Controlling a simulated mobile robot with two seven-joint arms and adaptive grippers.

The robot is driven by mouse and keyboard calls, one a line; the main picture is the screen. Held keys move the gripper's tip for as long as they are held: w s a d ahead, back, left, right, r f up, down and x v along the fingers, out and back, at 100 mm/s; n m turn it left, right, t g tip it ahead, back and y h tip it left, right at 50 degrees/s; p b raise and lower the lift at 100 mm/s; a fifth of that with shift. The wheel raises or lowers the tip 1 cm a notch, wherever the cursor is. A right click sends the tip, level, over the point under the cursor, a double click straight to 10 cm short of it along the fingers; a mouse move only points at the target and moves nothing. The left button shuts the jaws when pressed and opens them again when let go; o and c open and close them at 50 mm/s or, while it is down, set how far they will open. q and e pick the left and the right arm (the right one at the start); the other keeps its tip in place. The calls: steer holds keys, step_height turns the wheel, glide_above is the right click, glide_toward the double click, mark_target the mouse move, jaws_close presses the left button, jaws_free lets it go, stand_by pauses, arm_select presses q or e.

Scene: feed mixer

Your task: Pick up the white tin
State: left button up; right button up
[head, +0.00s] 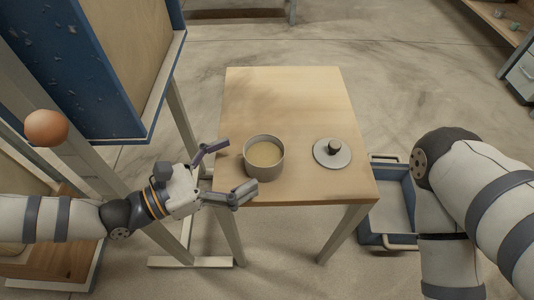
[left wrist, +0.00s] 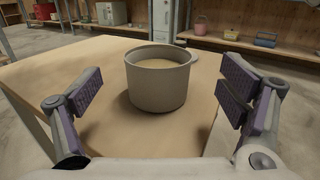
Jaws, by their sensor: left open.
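The white tin (head: 264,158) is a round, open-topped, greyish-white pot with a pale tan fill. It stands upright near the front left edge of the small wooden table (head: 285,100). My left gripper (head: 232,170) is open, its two fingers pointing at the tin from the left, apart from it. In the left wrist view the tin (left wrist: 159,82) stands ahead, centred between the spread fingers (left wrist: 160,108). My right arm shows at the right of the head view, but its gripper is not seen.
A round grey lid with a dark knob (head: 332,152) lies on the table right of the tin. A blue tray or cart (head: 388,200) stands right of the table. A blue-framed panel (head: 150,120) and its posts stand close on the left. The table's far half is bare.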

mark_target(264, 150)
arm_select(q)
steer(key=x, duration=0.6)
steer(key=shift+w+d+f, duration=0.1)
steer(key=shift+w+d, duration=0.05)
steer(key=shift+d, duration=0.05)
steer(key=c, duration=1.4)
